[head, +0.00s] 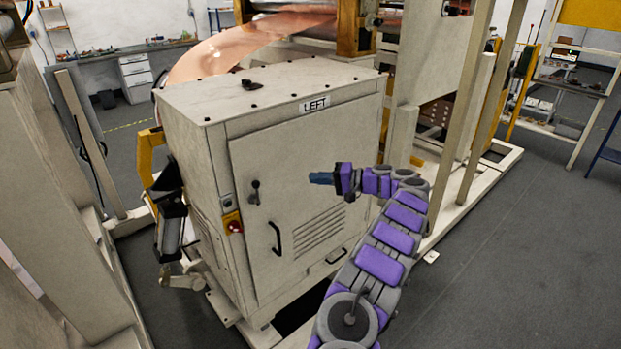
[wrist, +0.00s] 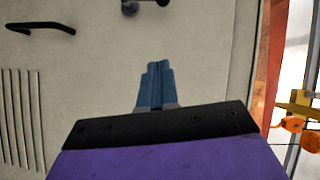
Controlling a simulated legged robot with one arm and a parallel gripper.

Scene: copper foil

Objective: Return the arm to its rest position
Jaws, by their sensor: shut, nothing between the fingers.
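My gripper (head: 322,178) is at the end of my purple and grey arm, in front of the door of a cream cabinet (head: 300,150) labelled LEFT. The arm rises from the bottom of the head view and bends left at the top. In the wrist view, the blue fingers (wrist: 155,86) are together with nothing between them. The cabinet door (wrist: 190,45) fills most of the wrist view behind them. The fingers appear apart from the door, though the exact gap is hard to judge.
Copper foil (head: 240,45) runs behind the cabinet. Cream posts (head: 465,110) stand right of the arm. Open grey floor (head: 530,250) lies at the right.

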